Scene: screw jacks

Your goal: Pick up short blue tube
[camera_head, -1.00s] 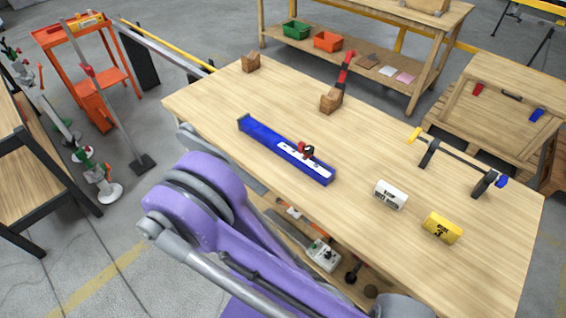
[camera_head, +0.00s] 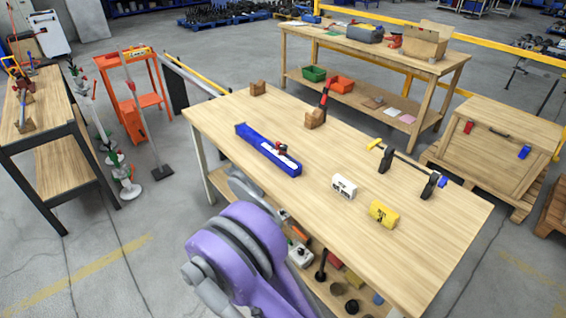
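No thing is clearly a short blue tube. Small blue pieces show in several places: a blue end piece (camera_head: 442,180) on a rod in black stands (camera_head: 410,168) on the workbench (camera_head: 330,205), and a blue cylinder-like piece (camera_head: 524,152) on a wooden crate at the right. A small blue item (camera_head: 378,299) is on the bench's lower shelf, too small to tell its shape. A long blue channel-shaped piece (camera_head: 262,146) lies on the bench with a red and black part on it. Neither gripper is in view; only a purple arm link of mine shows at the bottom.
A white block (camera_head: 344,186) and a yellow block (camera_head: 384,213) with dark lettering stand near the bench's front edge. The crate (camera_head: 490,150) stands at the right. Floor is open at the left front.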

